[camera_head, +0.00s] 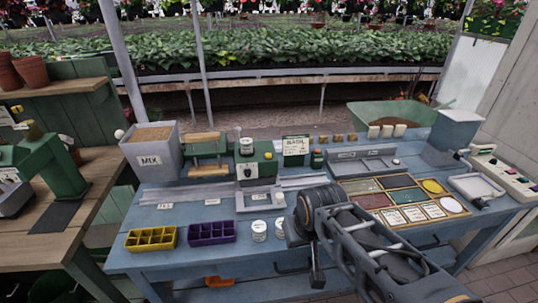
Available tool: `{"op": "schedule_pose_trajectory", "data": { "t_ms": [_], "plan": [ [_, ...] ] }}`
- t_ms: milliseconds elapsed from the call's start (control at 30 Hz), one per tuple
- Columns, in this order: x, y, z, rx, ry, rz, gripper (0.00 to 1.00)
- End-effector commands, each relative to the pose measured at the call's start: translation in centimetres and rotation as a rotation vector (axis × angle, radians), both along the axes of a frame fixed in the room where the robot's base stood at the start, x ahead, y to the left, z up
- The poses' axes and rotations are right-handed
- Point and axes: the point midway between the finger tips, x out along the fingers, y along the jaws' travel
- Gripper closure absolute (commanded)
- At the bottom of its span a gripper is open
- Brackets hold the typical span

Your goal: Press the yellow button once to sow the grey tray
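A green machine (255,172) with a dark dial and a white label stands at the back middle of the blue bench. A small yellowish spot (268,156) shows on its upper front; I cannot tell for sure that it is the yellow button. A grey tray-like piece (260,200) lies at the machine's foot, with a white label on its front. My arm reaches in from the bottom right, and my gripper (305,232) is over the bench front, right of and nearer than the machine. Its fingers are unclear and partly hidden by my wrist.
A yellow cell tray (151,239) and a purple cell tray (212,232) lie at the front left, beside two white-lidded jars (268,230). A grey MIX bin (151,149) stands behind. A wooden sorting tray (375,196) and a button panel (501,174) are at the right.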

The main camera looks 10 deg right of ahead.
Motion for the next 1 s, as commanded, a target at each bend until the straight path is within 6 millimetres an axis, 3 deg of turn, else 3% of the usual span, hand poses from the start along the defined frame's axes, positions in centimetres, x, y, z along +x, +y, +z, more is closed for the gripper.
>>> {"op": "schedule_pose_trajectory", "data": {
  "t_ms": [267,1000],
  "plan": [
    [0.00,0.00,0.00,0.000,0.000,0.000,1.00],
    [0.00,0.00,0.00,0.000,0.000,0.000,1.00]
  ]
}}
